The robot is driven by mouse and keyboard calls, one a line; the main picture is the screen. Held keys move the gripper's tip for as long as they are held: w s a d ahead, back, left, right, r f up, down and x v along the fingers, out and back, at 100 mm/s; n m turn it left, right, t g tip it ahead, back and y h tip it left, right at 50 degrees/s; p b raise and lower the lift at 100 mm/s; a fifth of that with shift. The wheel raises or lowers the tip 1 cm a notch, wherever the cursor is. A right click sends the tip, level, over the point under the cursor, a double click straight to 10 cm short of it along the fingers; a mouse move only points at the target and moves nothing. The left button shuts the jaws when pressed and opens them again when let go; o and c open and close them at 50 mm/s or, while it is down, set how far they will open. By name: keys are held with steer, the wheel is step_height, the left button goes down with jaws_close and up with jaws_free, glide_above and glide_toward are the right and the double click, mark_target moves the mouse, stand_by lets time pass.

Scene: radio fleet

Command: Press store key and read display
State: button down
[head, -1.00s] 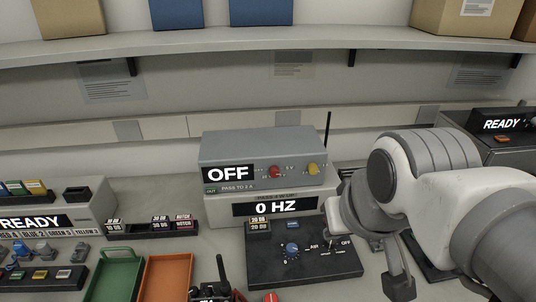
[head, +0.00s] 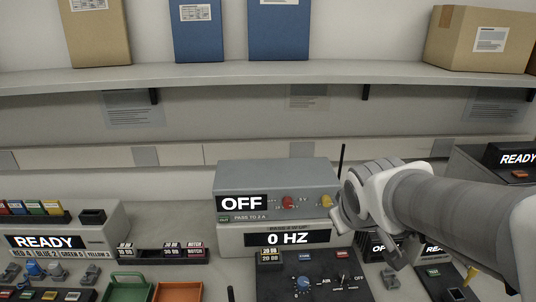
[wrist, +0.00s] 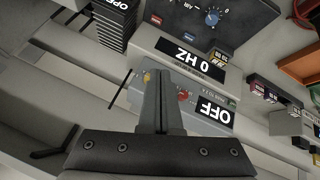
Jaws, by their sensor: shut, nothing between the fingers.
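The grey box (head: 300,172) shows OFF on its display (head: 242,203), beside a red knob (head: 288,202) and a yellow knob (head: 326,201). Below it, another display (head: 288,239) reads 0 HZ; it also shows upside down in the wrist view (wrist: 190,62). My gripper (head: 345,222) is at the right end of the grey box. In the wrist view, my gripper (wrist: 160,75) is shut and empty, its fingers overlapping the box face between the knobs. Contact cannot be told.
A black panel (head: 275,290) with a blue knob (head: 303,284) lies in front. A READY display (head: 44,242) stands at left, another (head: 515,160) at right. Green (head: 128,290) and orange (head: 178,291) trays sit at front. A thin antenna (head: 342,160) rises behind the box.

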steer(key=w+f+n+t, duration=0.1)
steer(key=w+f+n, duration=0.35)
steer(key=w, duration=0.25)
steer(key=n+y, duration=0.4)
glide_above(307, 259)
step_height(307, 259, down, 8)
steer(key=shift+t, duration=0.4)
steer(key=shift+f+m, duration=0.2)
steer(key=shift+m, duration=0.05)
step_height(307, 259, down, 9)
steer(key=b, duration=0.8)
steer(key=shift+r, duration=0.2)
stand_by(0.5)
steer(key=shift+f+b, duration=0.4)
steer(key=shift+f, duration=0.05)
